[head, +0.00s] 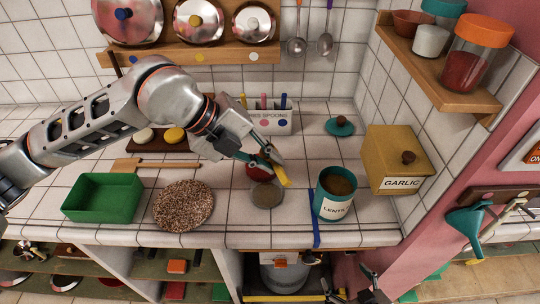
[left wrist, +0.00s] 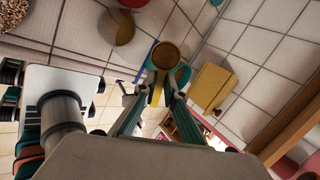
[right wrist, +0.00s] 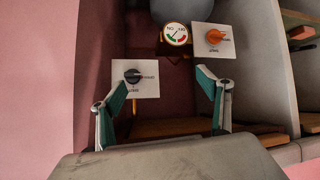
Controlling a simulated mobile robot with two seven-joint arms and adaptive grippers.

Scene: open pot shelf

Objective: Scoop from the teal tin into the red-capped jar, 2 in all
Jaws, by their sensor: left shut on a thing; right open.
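The teal tin (head: 333,206), labelled for lentils, stands open on the counter with brown contents; its teal wall shows in the left wrist view (left wrist: 185,74). The open glass jar (head: 267,196) stands to its left, and a red cap (head: 256,173) lies just behind it. My left gripper (head: 268,160) is shut on a yellow scoop handle (head: 283,177) above and between jar and tin. In the left wrist view a brown round lies beyond the handle (left wrist: 157,92); I cannot tell whether it is the scoop's bowl or tin contents. My right gripper (right wrist: 157,95) is open and empty, low before the counter.
A garlic box (head: 398,160) stands right of the tin, with a teal lid (head: 340,126) behind. A blue strip (head: 316,222) runs beside the tin. A speckled round mat (head: 183,206) and green tray (head: 103,197) lie left. Knob panels (right wrist: 135,78) face my right gripper.

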